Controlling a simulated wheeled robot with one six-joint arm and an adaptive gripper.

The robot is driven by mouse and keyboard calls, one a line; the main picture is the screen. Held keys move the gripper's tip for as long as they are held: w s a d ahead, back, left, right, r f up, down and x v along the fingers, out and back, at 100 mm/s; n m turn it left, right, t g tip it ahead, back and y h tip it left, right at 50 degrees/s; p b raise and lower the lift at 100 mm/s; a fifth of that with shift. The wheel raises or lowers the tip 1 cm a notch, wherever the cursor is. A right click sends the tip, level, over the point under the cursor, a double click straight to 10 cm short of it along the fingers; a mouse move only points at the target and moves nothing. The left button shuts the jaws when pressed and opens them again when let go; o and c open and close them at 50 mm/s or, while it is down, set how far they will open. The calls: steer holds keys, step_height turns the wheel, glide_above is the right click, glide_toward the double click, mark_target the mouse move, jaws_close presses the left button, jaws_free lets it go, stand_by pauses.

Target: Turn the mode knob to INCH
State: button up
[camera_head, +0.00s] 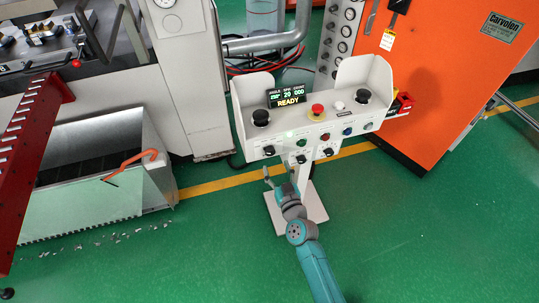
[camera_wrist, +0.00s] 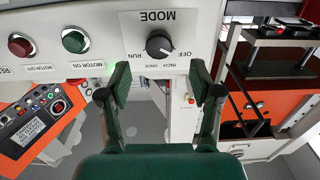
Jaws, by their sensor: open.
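The mode knob (camera_wrist: 159,43) is a round black knob with a white pointer mark, on a white plate that appears upside down in the wrist view. The plate reads MODE, with OFF, RUN, INCH and ONCE around the knob. The pointer appears to be toward OFF. In the head view the knob (camera_head: 269,150) is at the left of the console's front face. My gripper (camera_wrist: 160,80) is open and empty, its fingers spread either side of the knob's line and apart from it. In the head view my gripper (camera_head: 279,178) is below the console front.
A green MOTOR ON button (camera_wrist: 75,40) and a red MOTOR OFF button (camera_wrist: 20,45) sit beside the mode plate. The console top holds a red emergency button (camera_head: 317,110) and a READY display (camera_head: 288,97). An orange cabinet (camera_head: 445,70) stands at right.

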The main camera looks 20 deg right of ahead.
mark_target(271, 154)
steer(key=w, duration=0.6)
steer(key=shift+w, duration=0.4)
steer(key=shift+d, duration=0.1)
steer(key=c, duration=1.1)
steer(key=shift+c, duration=0.2)
steer(key=shift+m, duration=0.4)
steer(key=m, duration=0.3)
steer(key=shift+m, duration=2)
